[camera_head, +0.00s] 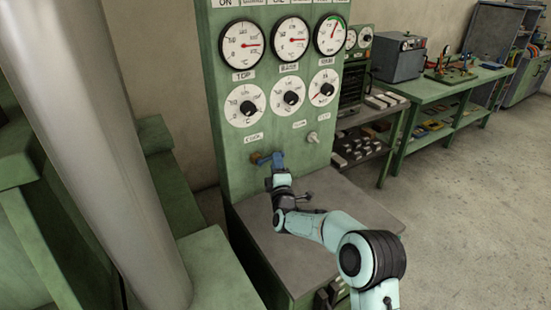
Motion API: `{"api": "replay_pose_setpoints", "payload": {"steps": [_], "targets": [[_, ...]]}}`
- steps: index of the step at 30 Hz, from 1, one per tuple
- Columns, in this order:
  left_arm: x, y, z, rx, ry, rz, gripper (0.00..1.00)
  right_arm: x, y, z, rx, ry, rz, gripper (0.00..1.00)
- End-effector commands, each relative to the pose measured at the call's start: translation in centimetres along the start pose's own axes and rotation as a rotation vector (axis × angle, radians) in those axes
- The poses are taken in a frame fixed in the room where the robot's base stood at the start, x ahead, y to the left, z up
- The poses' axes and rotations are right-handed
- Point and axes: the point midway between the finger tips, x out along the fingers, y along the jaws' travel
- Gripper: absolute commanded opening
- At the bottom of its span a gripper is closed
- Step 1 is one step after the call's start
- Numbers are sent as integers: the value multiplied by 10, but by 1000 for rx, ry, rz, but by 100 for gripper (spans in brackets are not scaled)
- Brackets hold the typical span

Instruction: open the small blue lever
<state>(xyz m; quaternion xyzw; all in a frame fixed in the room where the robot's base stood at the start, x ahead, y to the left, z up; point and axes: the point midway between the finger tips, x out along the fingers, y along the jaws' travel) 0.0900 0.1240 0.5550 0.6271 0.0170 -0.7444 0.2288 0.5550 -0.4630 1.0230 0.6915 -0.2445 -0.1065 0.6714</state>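The small blue lever (263,159) sits low on the front of the green control panel (226,170), below the dials and above the grey ledge. It has a brownish fitting at its left end. My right arm comes in from the lower right, and my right gripper (278,166) is at the lever's right part, close to or touching it. The fingers overlap the lever in this view, so I cannot tell whether they are shut on it. My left gripper is not in view.
The grey ledge (345,205) lies under my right arm. A large grey pipe (95,150) stands at left. A green workbench (440,90) is at right, with open floor before it.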

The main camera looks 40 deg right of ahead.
Motion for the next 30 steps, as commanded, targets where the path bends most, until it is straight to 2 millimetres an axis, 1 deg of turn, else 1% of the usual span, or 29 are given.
{"api": "replay_pose_setpoints", "payload": {"steps": [1,3,6,10,17,18,20,21,30], "targets": [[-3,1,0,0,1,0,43,7,0,0,0,0,-1,40],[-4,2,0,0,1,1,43,14,0,0,0,0,0,40],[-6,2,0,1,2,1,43,20,0,0,0,0,-1,40],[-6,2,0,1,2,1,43,23,-1,0,-1,0,-1,40],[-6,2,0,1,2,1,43,23,-1,0,-1,1,-1,40],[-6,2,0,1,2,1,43,23,-1,0,-1,1,-1,34],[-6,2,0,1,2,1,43,23,-1,0,-1,1,-1,14],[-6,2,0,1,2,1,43,23,-1,0,-1,1,-1,1],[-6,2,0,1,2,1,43,23,0,0,5,-1,-3,0]]}}
